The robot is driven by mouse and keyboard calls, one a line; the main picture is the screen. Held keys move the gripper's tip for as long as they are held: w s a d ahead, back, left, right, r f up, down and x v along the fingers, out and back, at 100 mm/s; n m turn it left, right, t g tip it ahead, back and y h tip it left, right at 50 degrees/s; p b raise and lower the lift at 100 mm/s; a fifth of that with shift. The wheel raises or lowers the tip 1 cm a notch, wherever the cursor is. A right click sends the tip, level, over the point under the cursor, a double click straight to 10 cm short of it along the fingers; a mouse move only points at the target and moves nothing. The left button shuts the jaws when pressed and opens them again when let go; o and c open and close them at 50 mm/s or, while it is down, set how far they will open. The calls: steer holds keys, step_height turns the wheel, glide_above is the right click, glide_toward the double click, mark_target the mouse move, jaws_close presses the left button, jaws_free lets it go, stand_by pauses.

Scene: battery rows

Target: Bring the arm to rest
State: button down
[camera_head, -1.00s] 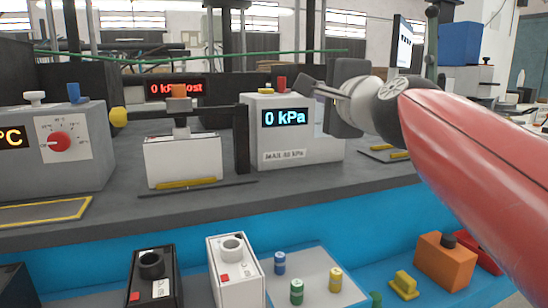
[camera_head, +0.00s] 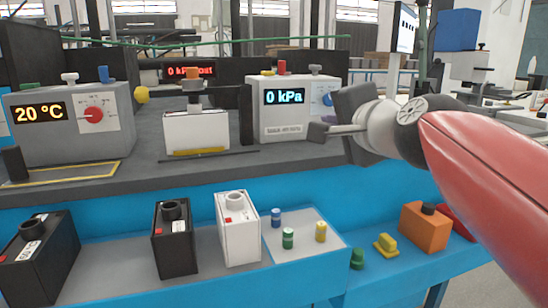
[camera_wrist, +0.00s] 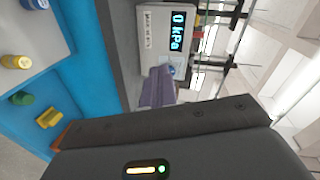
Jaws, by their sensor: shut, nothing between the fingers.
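My gripper (camera_head: 318,131) is shut and empty at the end of my outstretched red arm. It points left in the head view, in front of the lower right part of the white box reading 0 kPa (camera_head: 284,118). I cannot tell whether it touches the box. In the wrist view, the closed fingers (camera_wrist: 157,88) show as a dark block beside the same box, its display turned sideways (camera_wrist: 165,35).
A grey 20 °C box (camera_head: 60,140) and a white box with an orange top (camera_head: 196,131) stand on the grey bench. On the lower blue shelf are black and white batteries (camera_head: 238,230), small cylinders (camera_head: 288,238), a yellow piece (camera_head: 386,244) and an orange block (camera_head: 425,229).

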steer(key=s+d+f+n+g+h, duration=0.1)
steer(key=s+f+n+g, duration=0.2)
steer(key=s+f, duration=0.3)
steer(key=s+d+f+n+g+h+p, duration=0.1)
steer(key=s+f+n, duration=0.4)
steer(key=f, duration=0.8)
steer(key=s+d+f+n+g+h+p, duration=0.1)
steer(key=s+d+f+n+g+h, duration=0.1)
steer(key=s+f+g, duration=0.3)
steer(key=s+d+f+n, duration=0.1)
steer(key=s+f, duration=0.3)
steer(key=f, duration=0.1)
steer(key=shift+d+f+n+g+h, duration=0.2)
steer(key=shift+f+n+g+h, duration=0.1)
steer(key=shift+f+n+g, duration=0.1)
